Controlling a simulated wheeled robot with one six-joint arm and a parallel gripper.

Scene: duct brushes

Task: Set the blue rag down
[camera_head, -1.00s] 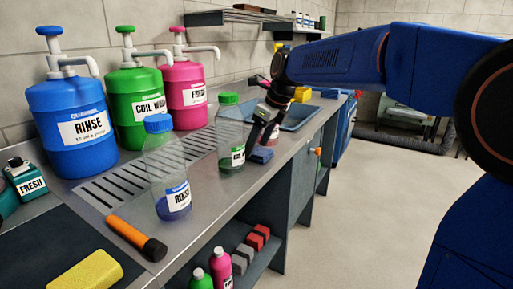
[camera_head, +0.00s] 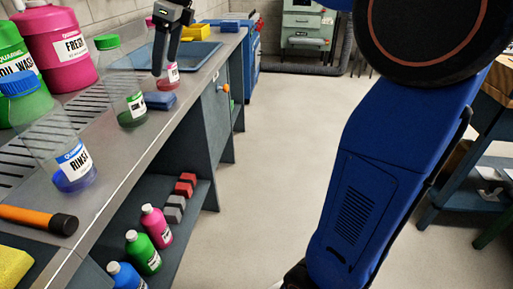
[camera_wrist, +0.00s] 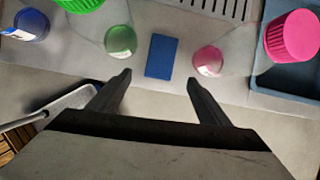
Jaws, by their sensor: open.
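The blue rag (camera_head: 159,101) lies flat on the metal counter near its front edge. In the wrist view the rag (camera_wrist: 161,57) is a blue rectangle between the green-bottomed bottle (camera_wrist: 120,41) and the pink-bottomed bottle (camera_wrist: 208,61), apart from both. My gripper (camera_head: 165,76) is above the rag in the head view. In the wrist view my gripper (camera_wrist: 159,79) has its two fingers spread wide, with nothing between them. The rag shows just beyond the fingertips, clear of them.
The rinse bottle (camera_head: 72,168) and an orange-handled tool (camera_head: 36,219) stand or lie nearer on the counter. A blue sink tray (camera_head: 197,53) is behind. Red and grey blocks (camera_head: 180,195) and several bottles are on the lower shelf. The floor to the right is open.

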